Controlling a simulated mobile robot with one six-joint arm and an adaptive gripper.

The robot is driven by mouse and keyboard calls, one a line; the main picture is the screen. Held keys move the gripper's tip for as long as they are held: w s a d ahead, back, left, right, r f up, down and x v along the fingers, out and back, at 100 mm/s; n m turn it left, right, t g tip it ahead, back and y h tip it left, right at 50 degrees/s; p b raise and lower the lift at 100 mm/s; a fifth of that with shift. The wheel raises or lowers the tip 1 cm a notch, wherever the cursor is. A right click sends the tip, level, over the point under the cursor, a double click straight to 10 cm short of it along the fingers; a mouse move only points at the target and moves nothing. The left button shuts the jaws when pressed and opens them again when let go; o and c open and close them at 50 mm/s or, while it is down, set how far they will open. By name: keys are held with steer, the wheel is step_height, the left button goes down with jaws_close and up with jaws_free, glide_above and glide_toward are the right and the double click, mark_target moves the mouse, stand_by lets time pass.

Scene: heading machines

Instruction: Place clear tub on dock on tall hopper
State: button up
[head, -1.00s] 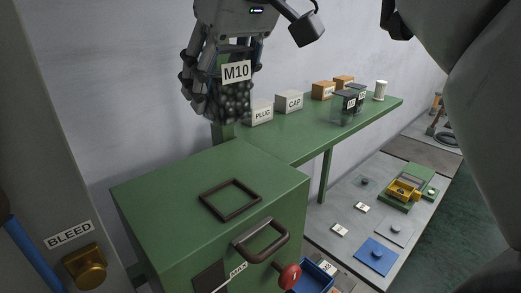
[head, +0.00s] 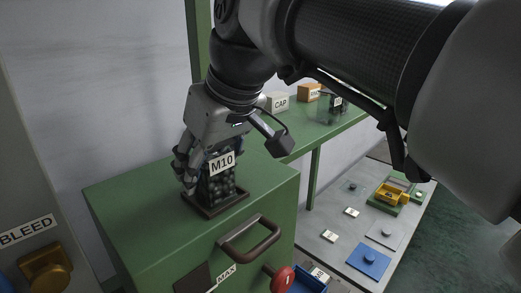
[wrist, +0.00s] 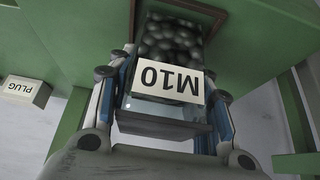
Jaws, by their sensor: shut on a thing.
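The clear tub (head: 217,186), labelled M10 and filled with dark round pieces, is upright at the dark square dock frame (head: 240,200) on top of the green tall hopper (head: 130,213). Its base appears inside or just at the frame; whether it bears fully on the top I cannot tell. My gripper (head: 203,170) is shut on the tub from above, fingers on two sides. In the wrist view the tub (wrist: 170,110) sits between both fingers, its label upside down.
The hopper has a dark handle (head: 250,238) and a red knob (head: 284,279) on its front. A green shelf (head: 310,137) behind holds CAP (head: 278,102) and orange (head: 309,92) boxes. A grey bench (head: 345,225) at right carries a blue plate (head: 369,257) and a yellow part (head: 391,193).

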steer(key=shift+w+a, duration=0.1)
steer(key=shift+f, duration=0.1)
steer(key=o, duration=1.4)
steer(key=shift+c, duration=0.2)
